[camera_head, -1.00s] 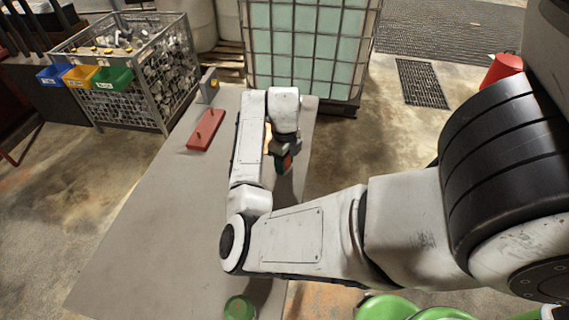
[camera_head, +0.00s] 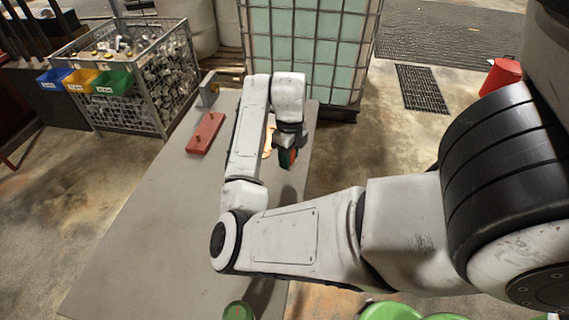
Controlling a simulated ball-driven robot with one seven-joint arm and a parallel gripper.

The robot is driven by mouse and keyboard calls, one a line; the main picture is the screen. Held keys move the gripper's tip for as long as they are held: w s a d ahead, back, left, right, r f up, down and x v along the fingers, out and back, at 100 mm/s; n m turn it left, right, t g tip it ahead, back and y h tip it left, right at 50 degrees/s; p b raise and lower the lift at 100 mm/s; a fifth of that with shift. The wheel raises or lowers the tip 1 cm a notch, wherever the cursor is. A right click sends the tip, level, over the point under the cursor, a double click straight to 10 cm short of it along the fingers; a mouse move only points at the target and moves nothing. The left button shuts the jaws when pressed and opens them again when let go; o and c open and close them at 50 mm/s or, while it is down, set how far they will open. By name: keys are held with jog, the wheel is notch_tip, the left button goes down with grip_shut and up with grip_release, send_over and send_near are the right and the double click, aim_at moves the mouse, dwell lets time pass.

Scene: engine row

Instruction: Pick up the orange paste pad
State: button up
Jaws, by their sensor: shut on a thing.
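My gripper (camera_head: 288,154) hangs over the far right part of the grey table, pointing down. It is shut on a small piece with green and orange-red faces (camera_head: 290,157); the fingers hide much of it. I cannot tell for certain whether this piece is the orange paste pad. A light orange patch (camera_head: 268,143) shows in the gap between my forearm and gripper, mostly hidden by my arm. It is too small to tell what it is.
A red block with pegs (camera_head: 206,133) and a grey bracket (camera_head: 209,89) are at the table's far left. A green round thing (camera_head: 238,311) is at the near edge. A wire crate (camera_head: 150,85) and a caged tank (camera_head: 310,50) stand beyond. The table's left-middle (camera_head: 150,225) is clear.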

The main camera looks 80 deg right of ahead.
jog(key=s+a+r, duration=0.2)
jog(key=s+r, duration=0.6)
jog(key=s, duration=0.4)
jog(key=shift+s+a+r+p, duration=0.15)
jog(key=shift+s+r+p, duration=0.1)
jog(key=shift+p, duration=0.1)
jog(key=o, duration=0.6)
jog(key=c, duration=0.4)
jog(key=shift+w, duration=0.1)
